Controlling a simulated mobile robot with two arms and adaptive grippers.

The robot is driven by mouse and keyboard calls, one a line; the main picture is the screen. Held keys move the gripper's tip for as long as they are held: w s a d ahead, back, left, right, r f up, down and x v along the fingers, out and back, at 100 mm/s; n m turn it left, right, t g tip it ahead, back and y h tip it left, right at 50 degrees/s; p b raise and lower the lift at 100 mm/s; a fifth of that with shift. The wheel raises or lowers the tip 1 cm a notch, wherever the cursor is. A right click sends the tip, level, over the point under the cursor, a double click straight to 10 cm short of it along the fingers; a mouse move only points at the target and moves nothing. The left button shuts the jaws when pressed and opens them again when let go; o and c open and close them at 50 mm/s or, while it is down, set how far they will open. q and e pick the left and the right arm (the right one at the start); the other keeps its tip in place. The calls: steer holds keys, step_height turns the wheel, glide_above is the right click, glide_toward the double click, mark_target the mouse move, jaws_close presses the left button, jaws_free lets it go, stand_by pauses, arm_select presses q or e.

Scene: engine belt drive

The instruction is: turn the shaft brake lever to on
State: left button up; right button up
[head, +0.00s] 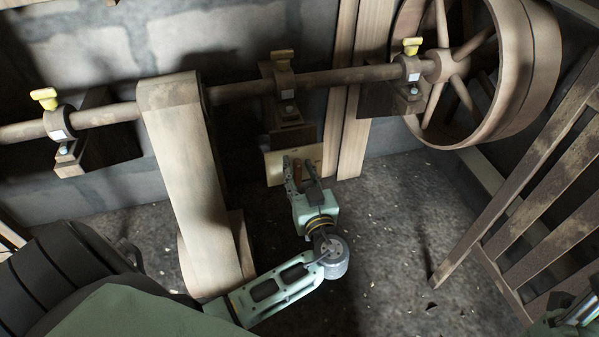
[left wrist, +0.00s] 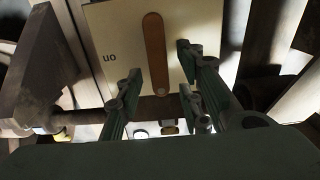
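The shaft brake lever (left wrist: 154,50) is a brown bar on a cream plate (left wrist: 105,20). In the left wrist view it runs nearly straight up from its pivot, and an upside-down "on" mark shows to its left. In the head view the plate (head: 274,168) sits below the middle shaft bearing, with the lever (head: 297,168) partly hidden by my gripper. My left gripper (head: 302,168) is at the plate; its fingers (left wrist: 158,75) are apart, on either side of the lever, with gaps to both sides. Part of my right gripper (head: 578,308) shows at the lower right corner.
A long shaft (head: 240,90) runs along the wall through bearings with yellow caps. A wide belt (head: 185,160) hangs left of my left arm. A large spoked wheel (head: 530,70) is at upper right. A wooden slatted frame (head: 535,190) stands at right. The floor between is clear.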

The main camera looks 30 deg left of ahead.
arm_select(q)
steer(key=shift+w+a, duration=0.1)
steer(key=shift+a, duration=0.05)
steer(key=shift+c, duration=0.6)
jaws_close()
